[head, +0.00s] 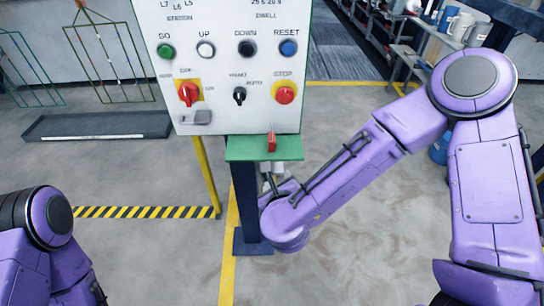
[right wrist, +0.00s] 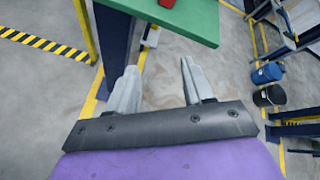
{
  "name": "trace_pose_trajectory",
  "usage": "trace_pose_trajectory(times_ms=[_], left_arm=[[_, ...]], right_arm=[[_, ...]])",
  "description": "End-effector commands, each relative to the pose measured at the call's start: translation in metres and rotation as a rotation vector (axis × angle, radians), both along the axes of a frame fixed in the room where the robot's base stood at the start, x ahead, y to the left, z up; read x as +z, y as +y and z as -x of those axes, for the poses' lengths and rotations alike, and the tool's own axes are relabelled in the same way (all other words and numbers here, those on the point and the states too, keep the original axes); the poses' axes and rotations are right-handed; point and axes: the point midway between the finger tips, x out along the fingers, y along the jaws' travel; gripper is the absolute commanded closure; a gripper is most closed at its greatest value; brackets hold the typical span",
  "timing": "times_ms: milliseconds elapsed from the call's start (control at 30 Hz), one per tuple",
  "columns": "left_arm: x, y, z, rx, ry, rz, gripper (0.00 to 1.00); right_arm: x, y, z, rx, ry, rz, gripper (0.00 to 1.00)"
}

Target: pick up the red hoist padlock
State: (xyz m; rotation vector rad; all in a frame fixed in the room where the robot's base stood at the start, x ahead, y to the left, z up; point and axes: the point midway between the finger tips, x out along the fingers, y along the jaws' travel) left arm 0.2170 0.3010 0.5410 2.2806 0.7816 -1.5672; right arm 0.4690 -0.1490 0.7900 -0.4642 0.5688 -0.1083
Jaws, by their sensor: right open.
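The red hoist padlock (head: 271,141) stands on the small green shelf (head: 243,149) below the control panel. In the right wrist view only a bit of the padlock (right wrist: 167,3) shows at the top edge, on the green shelf (right wrist: 185,22). My right gripper (head: 268,181) is just below the shelf in the head view, partly hidden by my wrist. In the right wrist view its two grey fingers (right wrist: 159,72) are apart with nothing between them, short of the shelf and lower than it. My left gripper is out of view; only part of my left arm shows.
The white control panel (head: 222,117) with buttons and switches stands above the shelf on a dark blue post (head: 247,200). A yellow post (head: 206,175) stands to its left. A grey tray (head: 100,126) lies on the floor at left. A blue bin (right wrist: 267,73) and a black bin (right wrist: 269,95) stand at right.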

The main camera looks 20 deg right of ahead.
Motion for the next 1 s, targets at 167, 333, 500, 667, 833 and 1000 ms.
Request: trace_pose_trajectory(times_ms=[167,333,500,667,833,1000], left_arm=[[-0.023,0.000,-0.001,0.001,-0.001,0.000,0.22],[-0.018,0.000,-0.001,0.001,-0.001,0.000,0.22],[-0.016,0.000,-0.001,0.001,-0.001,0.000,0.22],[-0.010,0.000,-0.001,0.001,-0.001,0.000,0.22],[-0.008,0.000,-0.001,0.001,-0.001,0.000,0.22],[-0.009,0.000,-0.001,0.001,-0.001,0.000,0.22]], right_arm=[[0.061,0.009,-0.021,-0.239,-0.233,-0.407,0.49],[0.059,0.001,-0.047,-0.265,-0.254,-0.449,0.49],[0.050,-0.005,-0.067,-0.263,-0.253,-0.446,0.49],[0.041,-0.013,-0.091,-0.263,-0.251,-0.443,0.49],[0.031,-0.019,-0.111,-0.259,-0.251,-0.443,0.49],[0.029,-0.019,-0.112,-0.258,-0.251,-0.443,0.49]])
